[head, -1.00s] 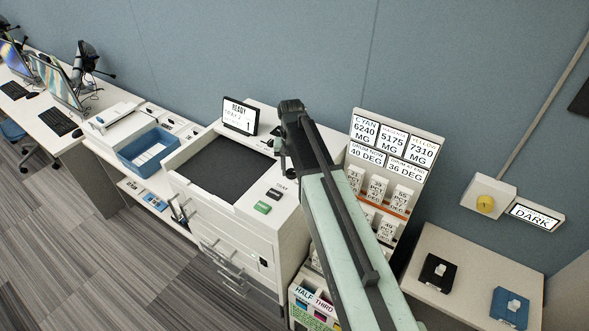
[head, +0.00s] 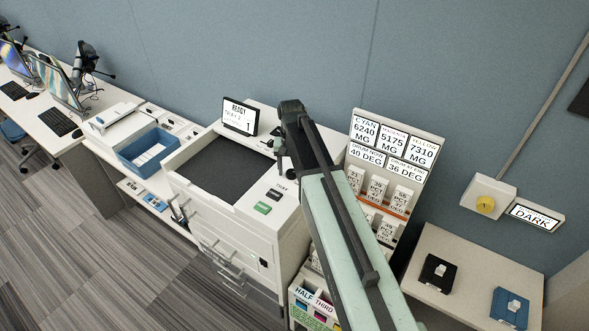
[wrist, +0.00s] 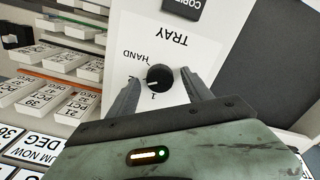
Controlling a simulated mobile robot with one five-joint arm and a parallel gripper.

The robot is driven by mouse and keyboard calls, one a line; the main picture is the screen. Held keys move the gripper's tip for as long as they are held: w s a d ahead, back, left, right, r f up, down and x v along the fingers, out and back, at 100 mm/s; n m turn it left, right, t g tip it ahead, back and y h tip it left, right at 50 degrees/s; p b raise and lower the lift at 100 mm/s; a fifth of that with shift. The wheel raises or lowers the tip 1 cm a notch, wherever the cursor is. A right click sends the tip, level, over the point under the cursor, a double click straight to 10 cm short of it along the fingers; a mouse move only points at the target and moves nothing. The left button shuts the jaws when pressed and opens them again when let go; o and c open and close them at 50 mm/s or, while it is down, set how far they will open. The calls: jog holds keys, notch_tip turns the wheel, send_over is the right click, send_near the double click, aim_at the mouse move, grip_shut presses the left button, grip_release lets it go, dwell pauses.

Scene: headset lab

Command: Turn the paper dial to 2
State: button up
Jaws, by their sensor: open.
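The paper dial, a round black knob (wrist: 160,78), sits on a white panel marked TRAY in the wrist view. HAND and 1 are readable around it; a mark at its left is partly hidden by a finger. The knob's white line points to the lower left, between the hidden mark and 1. My gripper (wrist: 161,84) is open, with one finger on each side of the knob. I cannot tell whether either finger touches it. In the head view my gripper (head: 279,152) is over the printer's (head: 250,222) right side, and the dial cannot be made out.
A small READY screen (head: 240,116) stands behind the printer's dark top. Black (head: 274,194) and green (head: 263,208) buttons are on its front right. A rack of labelled white boxes (head: 377,187) stands close on the right, behind my arm. A blue tray (head: 150,150) lies left.

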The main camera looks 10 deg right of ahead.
aim_at(292, 172)
notch_tip(292, 172, up, 8)
jog(key=p, duration=0.8)
jog(key=shift+f, duration=0.1)
jog(key=shift+d+f, duration=0.1)
